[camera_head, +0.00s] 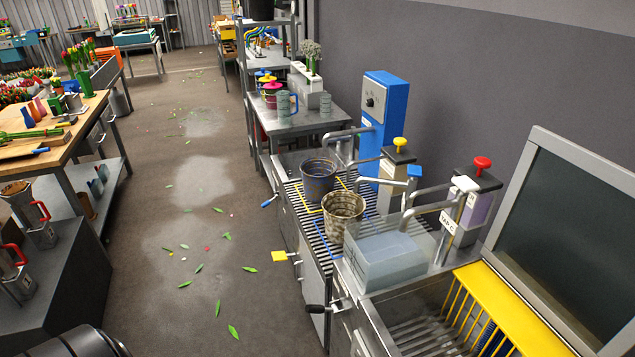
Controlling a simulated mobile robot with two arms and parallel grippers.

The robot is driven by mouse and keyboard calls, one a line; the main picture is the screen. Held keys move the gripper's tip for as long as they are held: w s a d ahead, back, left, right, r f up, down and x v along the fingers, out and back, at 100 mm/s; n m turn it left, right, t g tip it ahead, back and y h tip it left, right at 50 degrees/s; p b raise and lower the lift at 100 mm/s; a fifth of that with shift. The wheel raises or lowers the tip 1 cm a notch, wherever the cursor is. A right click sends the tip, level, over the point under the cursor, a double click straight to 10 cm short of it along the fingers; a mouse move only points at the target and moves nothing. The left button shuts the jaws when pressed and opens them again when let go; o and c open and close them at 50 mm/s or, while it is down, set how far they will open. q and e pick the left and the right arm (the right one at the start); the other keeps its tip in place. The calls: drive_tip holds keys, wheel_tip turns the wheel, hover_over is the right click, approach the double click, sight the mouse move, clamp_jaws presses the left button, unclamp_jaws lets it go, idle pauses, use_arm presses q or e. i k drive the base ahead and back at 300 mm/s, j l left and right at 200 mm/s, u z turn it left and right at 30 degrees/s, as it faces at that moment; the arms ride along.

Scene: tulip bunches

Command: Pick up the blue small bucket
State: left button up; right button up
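A small dark bluish-grey bucket (319,181) stands upright on the slatted metal rack of the counter at centre right. It is the bucket that looks closest to blue. A woven-looking tan and grey bucket (343,213) stands just in front of it and to the right, close to it. The inside bottom of the bluish bucket is dark. Neither of my grippers shows in this view.
A blue box with a dial (378,115) stands behind the buckets. Dispensers with a yellow knob (399,144) and a red knob (482,163), plus a clear tank (385,258), crowd the right. The floor aisle (195,230) is open, with scattered leaves. A wooden workbench (60,145) stands left.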

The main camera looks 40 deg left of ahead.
sight(319, 173)
drive_tip(key=i+j, duration=0.15)
drive_tip(key=j, duration=0.25)
drive_tip(key=i+j, duration=0.15)
drive_tip(key=j, duration=0.2)
drive_tip(key=i+j, duration=0.15)
drive_tip(key=j, duration=0.25)
drive_tip(key=i+j, duration=0.1)
drive_tip(key=j, duration=0.25)
drive_tip(key=i+j, duration=0.15)
drive_tip(key=j, duration=0.25)
drive_tip(key=i+j, duration=0.15)
drive_tip(key=j, duration=0.2)
